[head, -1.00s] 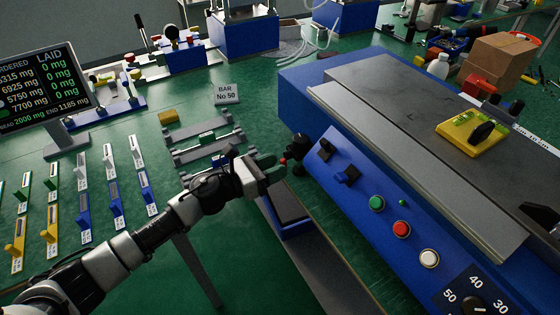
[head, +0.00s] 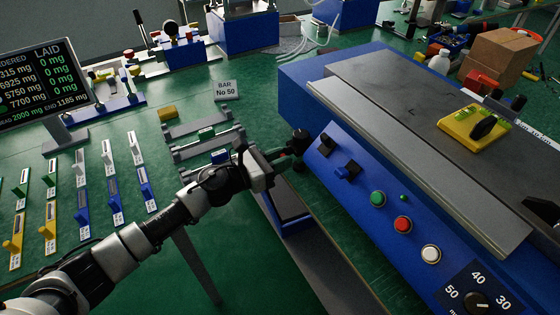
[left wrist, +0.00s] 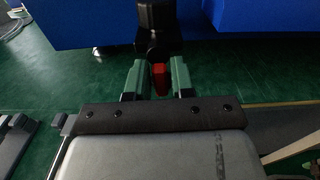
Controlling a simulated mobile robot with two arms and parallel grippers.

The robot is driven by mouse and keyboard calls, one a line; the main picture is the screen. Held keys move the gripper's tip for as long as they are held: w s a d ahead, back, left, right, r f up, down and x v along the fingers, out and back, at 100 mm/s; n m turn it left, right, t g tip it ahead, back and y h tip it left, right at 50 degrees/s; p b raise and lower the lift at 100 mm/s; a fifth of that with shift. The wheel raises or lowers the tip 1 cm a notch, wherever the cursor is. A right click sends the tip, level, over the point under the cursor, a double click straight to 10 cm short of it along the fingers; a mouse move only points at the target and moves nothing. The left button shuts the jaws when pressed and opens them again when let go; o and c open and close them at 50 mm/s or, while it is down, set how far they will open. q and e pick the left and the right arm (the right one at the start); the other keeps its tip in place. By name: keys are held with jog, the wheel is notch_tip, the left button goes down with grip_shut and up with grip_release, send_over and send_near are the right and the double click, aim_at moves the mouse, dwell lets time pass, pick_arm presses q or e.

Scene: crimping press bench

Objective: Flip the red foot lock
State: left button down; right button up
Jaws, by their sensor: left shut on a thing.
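The red foot lock (left wrist: 160,79) shows as a small red piece between the green fingers of my left gripper (left wrist: 156,82) in the left wrist view. A black fitting stands just beyond it, against the blue machine. In the head view my left gripper (head: 283,155) reaches to the left end of the blue press (head: 345,205), beside the black fitting (head: 300,146). The fingers are closed around the red piece, and the lock is mostly hidden by them in the head view. My right gripper is not in view.
The press front carries black switches (head: 347,171), a green button (head: 378,199), a red button (head: 403,224) and a white button (head: 431,254).

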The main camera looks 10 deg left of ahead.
pick_arm(q)
jog(key=shift+m, duration=0.3)
jog(key=c, duration=1.1)
grip_release()
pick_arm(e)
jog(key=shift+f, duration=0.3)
pick_arm(q)
jog(key=b+v, duration=0.1)
jog(key=v, duration=1)
jog(key=shift+w, duration=0.1)
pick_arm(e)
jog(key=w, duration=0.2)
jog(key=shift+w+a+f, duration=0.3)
